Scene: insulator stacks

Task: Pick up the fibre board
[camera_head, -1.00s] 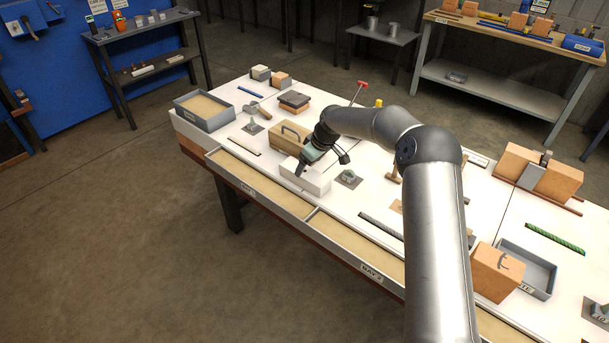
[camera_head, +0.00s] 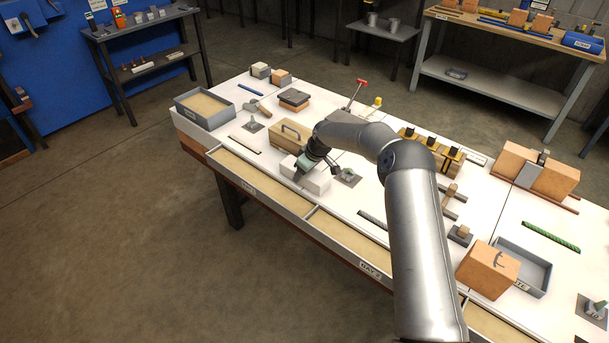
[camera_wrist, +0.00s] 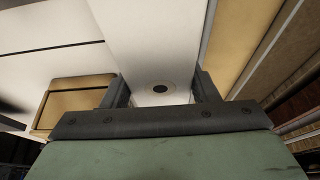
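A white block (camera_head: 318,180), which I take to be the fibre board, lies on the white bench top near its front edge, left of centre. My gripper (camera_head: 301,172) is tilted down at the block's left part. In the wrist view, my two fingers (camera_wrist: 162,95) stand well apart with a pale surface (camera_wrist: 152,40) between them, bearing a dark round spot. The fingers show as open; whether they touch the block's sides is unclear. My wrist hides part of the block in the head view.
A tan box with a handle (camera_head: 290,133) stands just behind the block. A small grey plate with a greenish piece (camera_head: 348,176) lies to its right. Sand-coloured trays (camera_head: 270,187) run along the bench front. A brown block (camera_head: 487,268) and grey tray (camera_head: 525,267) stand to the right.

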